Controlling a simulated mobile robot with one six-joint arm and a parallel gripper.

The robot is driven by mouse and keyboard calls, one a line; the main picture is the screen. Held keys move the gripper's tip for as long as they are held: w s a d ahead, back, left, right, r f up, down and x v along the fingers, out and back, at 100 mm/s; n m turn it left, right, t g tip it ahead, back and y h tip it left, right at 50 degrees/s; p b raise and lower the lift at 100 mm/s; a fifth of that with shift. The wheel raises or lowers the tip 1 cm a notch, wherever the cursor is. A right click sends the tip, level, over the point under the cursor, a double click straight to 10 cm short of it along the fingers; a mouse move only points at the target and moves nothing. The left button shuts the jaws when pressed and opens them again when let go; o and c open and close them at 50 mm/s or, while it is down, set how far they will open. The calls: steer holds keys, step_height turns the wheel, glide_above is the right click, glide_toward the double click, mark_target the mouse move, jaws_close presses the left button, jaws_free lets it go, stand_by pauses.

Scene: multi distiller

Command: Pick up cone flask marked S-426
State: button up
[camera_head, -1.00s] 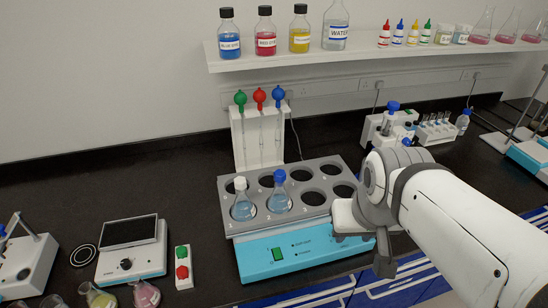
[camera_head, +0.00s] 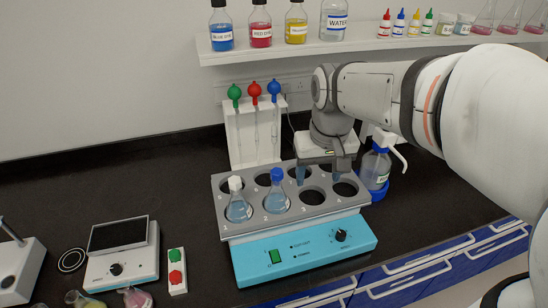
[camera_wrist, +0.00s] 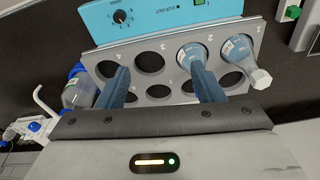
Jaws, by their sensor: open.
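Two cone flasks with pale blue liquid stand in the rack of the water bath (camera_head: 345,205). The white-capped flask (camera_head: 238,207) is in hole 1 and the blue-capped flask (camera_head: 277,198) is in hole 2. No S-426 marking is readable on either. My gripper (camera_head: 319,174) is open and empty, fingers pointing down over the rack's right half, to the right of the blue-capped flask. In the wrist view my gripper (camera_wrist: 158,82) has one finger overlapping the hole-2 flask (camera_wrist: 188,51), hiding its cap; the white-capped flask (camera_wrist: 238,47) lies further right.
A pipette stand (camera_head: 243,138) is behind the bath. A wash bottle (camera_head: 374,170) stands close to its right. A bottle shelf (camera_head: 370,45) runs above.

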steer(key=n+g+b, duration=0.1)
steer(key=n+g, duration=0.1)
glide_above(277, 184)
steer(key=w, duration=0.2)
steer(key=f, duration=0.3)
steer(key=shift+s+d+f, duration=0.25)
steer(key=shift+f, duration=0.1)
steer(key=shift+w+a+f, duration=0.1)
steer(key=shift+a+f, duration=0.05)
steer(key=shift+f, duration=0.15)
step_height(277, 184, down, 7)
steer(key=shift+a+f+p, duration=0.1)
steer(key=shift+f+p, duration=0.05)
steer(key=shift+p, duration=0.5)
steer(key=shift+c, duration=0.5)
jaws_close()
